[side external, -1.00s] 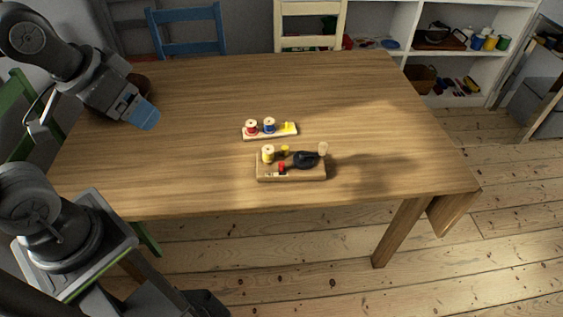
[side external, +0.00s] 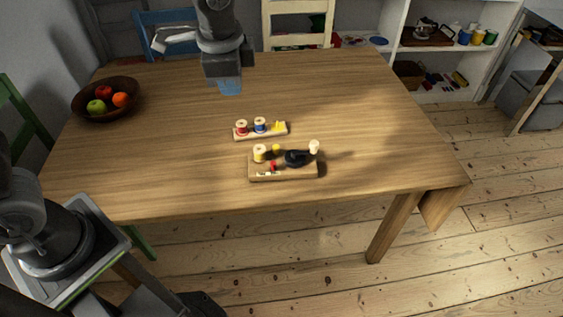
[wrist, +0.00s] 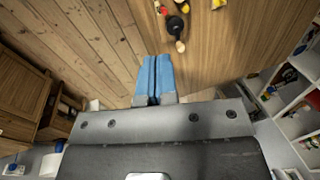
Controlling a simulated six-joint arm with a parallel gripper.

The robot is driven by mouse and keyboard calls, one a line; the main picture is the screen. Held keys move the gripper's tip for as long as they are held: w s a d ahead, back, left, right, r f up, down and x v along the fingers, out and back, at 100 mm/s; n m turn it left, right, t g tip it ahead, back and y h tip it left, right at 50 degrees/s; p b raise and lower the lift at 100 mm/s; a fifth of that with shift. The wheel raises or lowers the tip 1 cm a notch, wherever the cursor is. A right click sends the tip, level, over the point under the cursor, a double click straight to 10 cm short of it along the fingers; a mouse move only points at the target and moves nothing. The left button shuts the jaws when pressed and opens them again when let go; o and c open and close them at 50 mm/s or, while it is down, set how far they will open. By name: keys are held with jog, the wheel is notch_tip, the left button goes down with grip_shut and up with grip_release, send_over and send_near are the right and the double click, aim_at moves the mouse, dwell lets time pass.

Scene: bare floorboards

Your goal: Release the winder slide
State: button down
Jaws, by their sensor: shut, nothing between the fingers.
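The winder is a small wooden board (side external: 283,173) near the front of the table. It carries a cream spool (side external: 259,153), a yellow peg (side external: 276,149), a small red part (side external: 273,166), a black round part (side external: 297,158) and a pale knob (side external: 314,146). Which part is the slide I cannot tell. My gripper (side external: 230,88) is above the table's back half, behind the winder and apart from it. Its blue fingers (wrist: 154,78) are together and empty.
A spool rack (side external: 261,133) with red and blue spools and a yellow piece stands just behind the winder. A dark bowl of fruit (side external: 107,113) is at the table's back left. Chairs stand around the table. The table's right side is clear.

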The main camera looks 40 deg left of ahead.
aim_at(273, 166)
jog(key=w+d+f+m+g+y, duration=0.1)
jog(key=w+d+f+m, duration=0.3)
jog(key=f, duration=0.5)
jog(key=w+d+f+m+y, duration=0.2)
jog(key=w+d+f+m, duration=0.3)
jog(key=d+f, duration=0.2)
notch_tip(273, 166, down, 2)
jog(key=shift+d+g, duration=0.4)
jog(key=x, duration=0.9)
jog(key=shift+a+f, duration=0.1)
jog(key=shift+f, duration=0.25)
jog(key=shift+w+a+f, duration=0.1)
jog(key=shift+a+f, duration=0.05)
jog(key=shift+a, duration=1.95)
